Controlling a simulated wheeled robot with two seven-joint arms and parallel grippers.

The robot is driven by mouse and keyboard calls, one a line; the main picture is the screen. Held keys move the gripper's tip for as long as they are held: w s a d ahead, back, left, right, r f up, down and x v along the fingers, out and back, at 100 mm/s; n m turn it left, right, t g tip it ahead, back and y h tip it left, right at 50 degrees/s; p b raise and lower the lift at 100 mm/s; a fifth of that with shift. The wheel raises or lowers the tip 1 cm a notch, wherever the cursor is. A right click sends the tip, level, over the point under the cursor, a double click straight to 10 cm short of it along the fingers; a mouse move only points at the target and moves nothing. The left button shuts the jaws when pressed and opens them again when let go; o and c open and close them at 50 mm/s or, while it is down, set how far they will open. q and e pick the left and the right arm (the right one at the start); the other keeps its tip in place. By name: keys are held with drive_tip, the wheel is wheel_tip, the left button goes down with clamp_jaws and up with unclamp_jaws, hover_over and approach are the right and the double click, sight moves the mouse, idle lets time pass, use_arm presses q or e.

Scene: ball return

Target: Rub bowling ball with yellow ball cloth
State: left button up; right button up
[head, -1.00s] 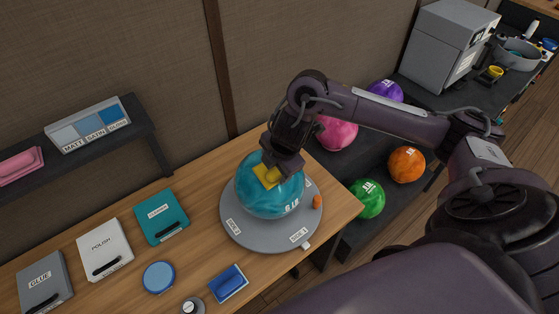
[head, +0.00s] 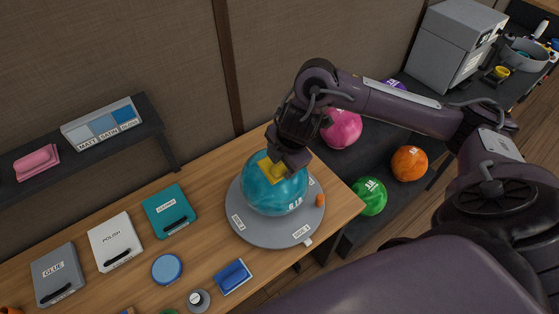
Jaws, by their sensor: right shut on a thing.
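A teal bowling ball (head: 268,196) sits on a round grey turntable (head: 253,232) on the wooden bench, with white lettering low on its right side. My right gripper (head: 282,165) reaches over the ball from the right and is shut on the yellow ball cloth (head: 271,171). The cloth lies against the ball's upper part. The gripper hides part of the cloth and the top right of the ball. My left gripper is not in view.
Glue, polish (head: 115,241) and teal (head: 169,211) boxes stand left of the turntable. A blue round pad (head: 167,268) and a blue block (head: 232,276) lie in front. An orange peg (head: 320,200) sits at the turntable's right. More balls rest on a dark rack at right.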

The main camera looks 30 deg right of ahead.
drive_tip(key=shift+s+r, duration=0.1)
drive_tip(key=shift+r, duration=0.2)
drive_tip(key=shift+v, duration=1)
drive_tip(key=shift+s+r, duration=0.15)
drive_tip(key=shift+r, duration=0.35)
